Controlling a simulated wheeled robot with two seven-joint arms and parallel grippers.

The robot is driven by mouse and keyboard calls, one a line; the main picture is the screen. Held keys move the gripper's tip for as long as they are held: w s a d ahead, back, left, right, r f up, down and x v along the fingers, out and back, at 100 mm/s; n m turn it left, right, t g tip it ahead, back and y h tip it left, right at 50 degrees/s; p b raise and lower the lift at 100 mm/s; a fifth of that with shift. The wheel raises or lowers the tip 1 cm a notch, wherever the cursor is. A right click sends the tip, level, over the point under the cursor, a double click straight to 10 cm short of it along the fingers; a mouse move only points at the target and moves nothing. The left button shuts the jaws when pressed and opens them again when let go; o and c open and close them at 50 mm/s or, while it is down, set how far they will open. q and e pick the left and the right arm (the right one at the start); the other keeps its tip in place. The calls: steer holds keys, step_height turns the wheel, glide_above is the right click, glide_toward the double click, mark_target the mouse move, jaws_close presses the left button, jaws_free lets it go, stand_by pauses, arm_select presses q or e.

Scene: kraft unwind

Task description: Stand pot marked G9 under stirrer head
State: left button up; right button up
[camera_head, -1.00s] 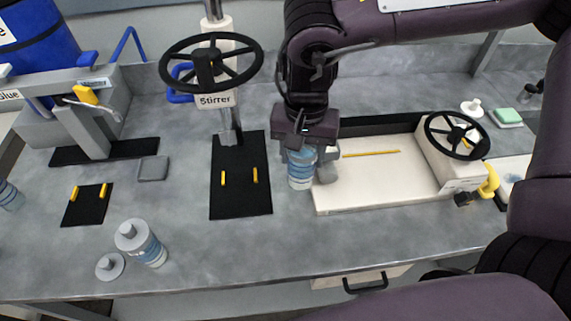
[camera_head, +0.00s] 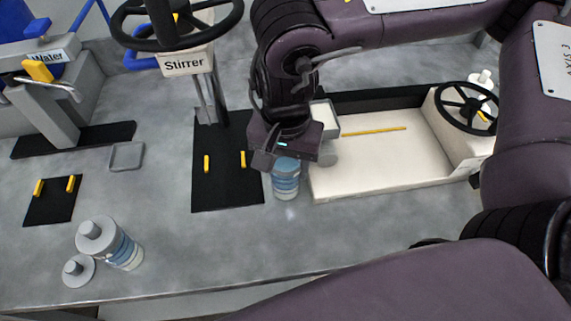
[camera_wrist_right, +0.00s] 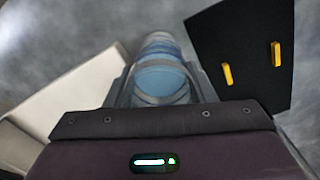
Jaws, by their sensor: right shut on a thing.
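My right gripper (camera_head: 287,162) is shut on a clear pot (camera_head: 286,182) with blue bands, held upright. In the right wrist view the pot (camera_wrist_right: 162,80) stands between the fingers (camera_wrist_right: 160,72). No mark on it can be read. It is beside the right edge of the black mat (camera_head: 228,190) below the stirrer (camera_head: 188,63), not over the mat. I cannot tell whether its base touches the bench. The stirrer has a black handwheel, a metal shaft and a "Stirrer" label. Two yellow pegs (camera_head: 206,163) stand on the mat. My left gripper is not in view.
A white tray unit (camera_head: 375,165) with a handwheel is close right of the pot. A grey-capped bottle (camera_head: 122,250) and a loose lid (camera_head: 78,270) stand front left. A smaller pegged mat (camera_head: 50,205) and the "Water" station (camera_head: 50,115) are further left. The bench (camera_head: 200,250) in front is clear.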

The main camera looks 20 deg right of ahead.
steer(key=shift+f, duration=0.5)
steer(key=o, duration=1.3)
